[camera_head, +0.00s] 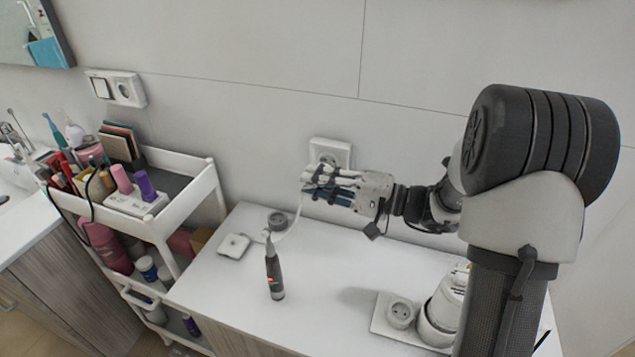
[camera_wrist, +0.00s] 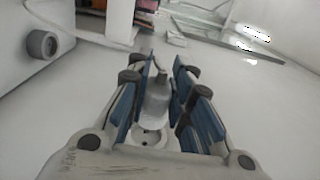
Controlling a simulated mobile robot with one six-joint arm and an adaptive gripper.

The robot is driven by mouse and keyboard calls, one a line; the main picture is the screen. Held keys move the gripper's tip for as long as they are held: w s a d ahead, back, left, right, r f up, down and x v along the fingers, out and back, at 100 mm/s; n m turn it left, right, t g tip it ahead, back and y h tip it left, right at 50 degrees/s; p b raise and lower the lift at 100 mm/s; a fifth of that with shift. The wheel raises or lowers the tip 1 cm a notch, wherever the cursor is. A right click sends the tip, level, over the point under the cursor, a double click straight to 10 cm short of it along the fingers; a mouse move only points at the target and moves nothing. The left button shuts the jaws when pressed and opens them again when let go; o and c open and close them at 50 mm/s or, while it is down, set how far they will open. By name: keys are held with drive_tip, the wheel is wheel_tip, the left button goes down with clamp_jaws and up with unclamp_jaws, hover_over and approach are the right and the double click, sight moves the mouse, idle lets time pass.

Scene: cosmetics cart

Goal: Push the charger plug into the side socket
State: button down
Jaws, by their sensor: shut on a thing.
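My gripper (camera_head: 312,184) is shut on a pale charger plug, in front of the wall and just below the wall socket (camera_head: 330,152). In the head view the fingers mostly hide the plug. A white cable (camera_head: 297,212) hangs from the fingertips to the counter. In the wrist view my gripper (camera_wrist: 165,65) has blue pads on both sides of the grey-white plug (camera_wrist: 157,92). A round pale face with dark holes (camera_wrist: 148,138) shows nearer the palm; I cannot tell what it belongs to. The plug's prongs cannot be made out, nor any contact with a socket.
A white block with a round socket (camera_head: 401,313) lies at right. A loaded cart (camera_head: 205,190) stands left.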

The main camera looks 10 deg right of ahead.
drive_tip(key=shift+w+d+b, duration=0.2)
drive_tip(key=shift+w+d, duration=0.3)
drive_tip(key=shift+w, duration=0.25)
drive_tip(key=shift+w+d+b, duration=0.15)
drive_tip(key=shift+w+d, duration=0.3)
drive_tip(key=shift+w, duration=0.3)
drive_tip(key=c, duration=1.3)
unclamp_jaws()
drive_tip(key=shift+c, duration=0.2)
drive_tip(key=shift+d, duration=0.15)
drive_tip(key=v, duration=1.2)
